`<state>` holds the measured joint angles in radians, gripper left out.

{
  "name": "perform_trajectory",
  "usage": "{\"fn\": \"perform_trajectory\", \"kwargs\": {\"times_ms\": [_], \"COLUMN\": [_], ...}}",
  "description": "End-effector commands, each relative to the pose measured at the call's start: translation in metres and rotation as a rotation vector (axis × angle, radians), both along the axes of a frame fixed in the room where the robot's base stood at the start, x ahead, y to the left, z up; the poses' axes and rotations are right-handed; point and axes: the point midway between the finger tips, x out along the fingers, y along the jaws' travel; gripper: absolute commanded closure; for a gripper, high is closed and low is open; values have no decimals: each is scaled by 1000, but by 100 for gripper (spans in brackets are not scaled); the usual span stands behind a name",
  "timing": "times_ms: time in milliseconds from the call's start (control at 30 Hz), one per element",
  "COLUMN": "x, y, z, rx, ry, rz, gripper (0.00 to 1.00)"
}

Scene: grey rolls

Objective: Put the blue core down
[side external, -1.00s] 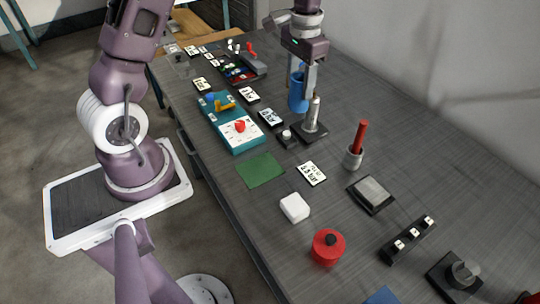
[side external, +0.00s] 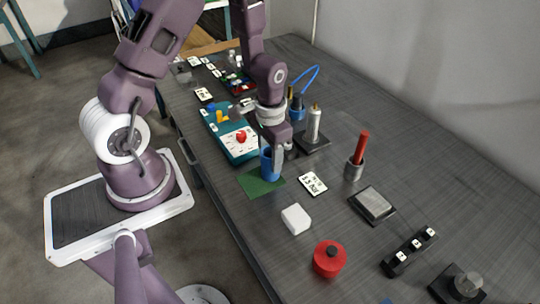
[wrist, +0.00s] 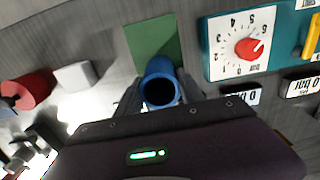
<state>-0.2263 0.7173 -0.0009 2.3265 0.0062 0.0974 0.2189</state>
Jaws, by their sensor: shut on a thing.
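The blue core (side external: 266,162) is a blue hollow cylinder, held upright in my gripper (side external: 272,160). In the side external view it is at the green mat (side external: 258,187), over its far part; I cannot tell whether its bottom touches the mat. In the wrist view the dark opening of the blue core (wrist: 160,88) faces the camera, between the two fingers of my gripper (wrist: 160,95). The green mat (wrist: 153,40) shows beyond it, bare. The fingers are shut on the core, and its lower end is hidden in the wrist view.
A teal board with a red-knobbed dial (side external: 240,139) stands just behind the mat. A white block (side external: 296,219) and a red round canister (side external: 329,258) are nearer the camera. A label card (side external: 313,183) lies right of the mat. A post on a dark base (side external: 314,125) stands behind.

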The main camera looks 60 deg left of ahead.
Motion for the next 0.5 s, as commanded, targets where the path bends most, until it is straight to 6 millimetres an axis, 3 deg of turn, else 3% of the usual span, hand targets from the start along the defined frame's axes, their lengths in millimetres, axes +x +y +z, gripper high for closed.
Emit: {"fn": "perform_trajectory", "kwargs": {"times_ms": [200,233,300,333,500], "x": [0,0,0,0,0], "y": [0,0,0,0,0], "z": [-2,-2,-2,-2,-2], "rx": [0,0,0,0,0], "ry": [0,0,0,0,0], "rz": [0,0,0,0,0], "gripper": [81,51,37,33,33]}}
